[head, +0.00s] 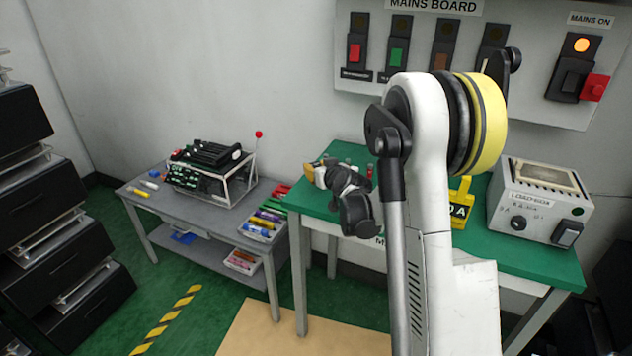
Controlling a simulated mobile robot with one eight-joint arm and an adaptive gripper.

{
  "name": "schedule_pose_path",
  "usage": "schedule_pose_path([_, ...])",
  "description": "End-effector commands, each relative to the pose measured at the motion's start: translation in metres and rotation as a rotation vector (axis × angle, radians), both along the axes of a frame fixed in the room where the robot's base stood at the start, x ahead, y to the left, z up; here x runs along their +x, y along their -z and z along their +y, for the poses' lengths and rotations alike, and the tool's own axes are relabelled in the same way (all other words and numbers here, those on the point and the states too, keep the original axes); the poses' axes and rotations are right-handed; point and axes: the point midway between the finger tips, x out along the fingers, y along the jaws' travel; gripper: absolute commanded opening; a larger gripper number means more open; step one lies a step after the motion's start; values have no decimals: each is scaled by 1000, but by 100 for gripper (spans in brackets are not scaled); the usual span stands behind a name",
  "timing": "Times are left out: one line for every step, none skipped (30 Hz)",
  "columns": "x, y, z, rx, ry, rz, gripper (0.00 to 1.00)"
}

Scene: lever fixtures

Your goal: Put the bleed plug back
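I cannot pick out the bleed plug in the head view. My gripper (326,175) is a dark shape over the left part of the green-topped bench (520,262), seen from behind and partly covered by my wrist. A small yellowish piece (313,175) shows at its far left end. I cannot tell whether it is part of the gripper or a separate thing. Small red and green parts (369,172) show just behind the gripper on the bench. The fingers are too small and hidden to read.
My arm hides the bench's middle. The mains board (430,28) hangs behind.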

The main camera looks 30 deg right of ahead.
Motion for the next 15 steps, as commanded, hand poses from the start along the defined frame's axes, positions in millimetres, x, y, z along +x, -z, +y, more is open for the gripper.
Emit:
schedule_pose_path([0,8,0,0,0,0,0])
schedule_pose_path([0,13,0,0,0,0,0])
schedule_pose_path([0,20,-1,0,0,0,0])
schedule_pose_path([0,25,-1,0,0,0,0])
schedule_pose_path([0,31,-1,0,0,0,0])
schedule_pose_path([0,36,-1,0,1,0,0])
schedule_pose_path([0,38,-1,0,1,0,0])
schedule_pose_path([0,39,-1,0,1,0,0])
schedule_pose_path([0,39,-1,0,1,0,0])
schedule_pose_path([0,38,-1,0,1,0,0])
schedule_pose_path([0,37,-1,0,1,0,0])
schedule_pose_path([0,37,-1,0,1,0,0])
schedule_pose_path([0,36,-1,0,1,0,0])
schedule_pose_path([0,36,-1,0,1,0,0])
schedule_pose_path([0,37,-1,0,1,0,0])
